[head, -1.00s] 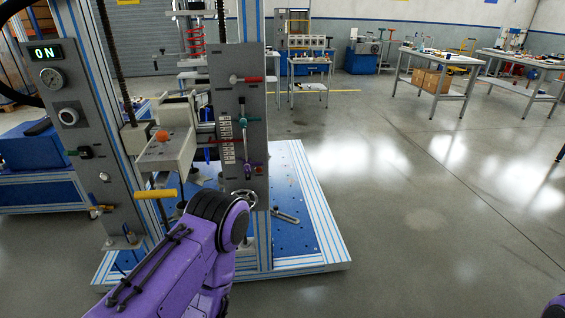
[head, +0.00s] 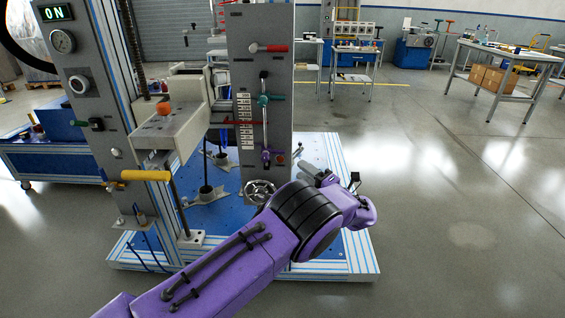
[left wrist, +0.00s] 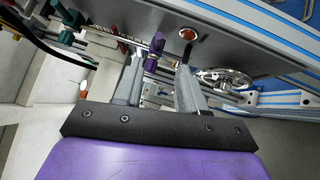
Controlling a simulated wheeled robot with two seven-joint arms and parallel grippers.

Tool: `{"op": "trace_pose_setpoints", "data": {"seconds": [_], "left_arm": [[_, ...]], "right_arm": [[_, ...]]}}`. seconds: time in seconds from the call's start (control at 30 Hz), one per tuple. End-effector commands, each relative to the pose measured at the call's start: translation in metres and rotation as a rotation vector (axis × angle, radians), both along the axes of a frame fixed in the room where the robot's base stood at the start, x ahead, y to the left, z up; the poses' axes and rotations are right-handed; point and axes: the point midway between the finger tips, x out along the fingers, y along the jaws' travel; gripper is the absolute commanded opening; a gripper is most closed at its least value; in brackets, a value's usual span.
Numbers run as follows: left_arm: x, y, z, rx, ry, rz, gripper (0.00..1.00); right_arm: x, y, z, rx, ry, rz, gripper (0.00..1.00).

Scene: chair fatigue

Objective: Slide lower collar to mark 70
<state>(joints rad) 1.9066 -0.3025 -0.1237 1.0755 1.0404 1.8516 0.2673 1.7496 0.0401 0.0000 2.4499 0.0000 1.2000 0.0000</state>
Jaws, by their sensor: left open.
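The lower collar is purple (head: 267,158) and sits low on a vertical rod on the grey front panel (head: 236,60), right of a white marked scale (head: 244,122). The teal upper collar (head: 263,100) is above it. The scale numbers are too small to read. My left gripper (head: 308,170) is right of the purple collar in the head view, its grey fingers partly hidden by my wrist. In the left wrist view the open fingers (left wrist: 160,64) point at the panel, and the purple collar (left wrist: 155,46) shows just beyond the gap between the fingertips. My right gripper is not in view.
A handwheel (head: 259,190) is at the panel's foot, close to my left arm. A red-handled lever (head: 268,48) is higher on the panel. A yellow handle (head: 146,175) stands out at left. The floor (head: 450,200) at right is clear.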

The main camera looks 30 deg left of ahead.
Motion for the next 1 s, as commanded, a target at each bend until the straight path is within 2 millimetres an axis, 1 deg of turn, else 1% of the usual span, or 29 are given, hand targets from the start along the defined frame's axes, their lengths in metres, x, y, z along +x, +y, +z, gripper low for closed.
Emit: {"op": "trace_pose_setpoints", "data": {"seconds": [0.07, 0.13, 0.4, 0.5, 0.63, 0.9, 0.97, 1.0], "left_arm": [[0.002, 0.002, 0.005, -0.016, -0.032, 0.012, 0.4], [0.004, 0.012, 0.009, -0.018, -0.037, 0.016, 0.4], [0.017, 0.07, 0.017, -0.015, -0.032, 0.012, 0.4], [0.021, 0.086, 0.019, -0.015, -0.032, 0.011, 0.4], [0.024, 0.097, 0.02, -0.015, -0.031, 0.011, 0.4], [0.025, 0.099, 0.019, -0.014, -0.03, 0.009, 0.4], [0.025, 0.099, 0.019, -0.014, -0.03, 0.009, 0.21], [0.025, 0.099, 0.02, -0.014, -0.03, 0.009, 0.08]], "right_arm": [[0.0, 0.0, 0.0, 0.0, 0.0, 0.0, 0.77], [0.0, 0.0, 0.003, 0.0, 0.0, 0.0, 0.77], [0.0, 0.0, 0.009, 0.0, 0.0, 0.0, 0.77], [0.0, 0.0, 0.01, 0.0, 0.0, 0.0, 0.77], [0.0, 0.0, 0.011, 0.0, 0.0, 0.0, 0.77], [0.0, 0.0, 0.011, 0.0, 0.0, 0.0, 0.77], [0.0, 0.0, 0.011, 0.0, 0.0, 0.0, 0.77], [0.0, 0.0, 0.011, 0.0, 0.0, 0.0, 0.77]]}}
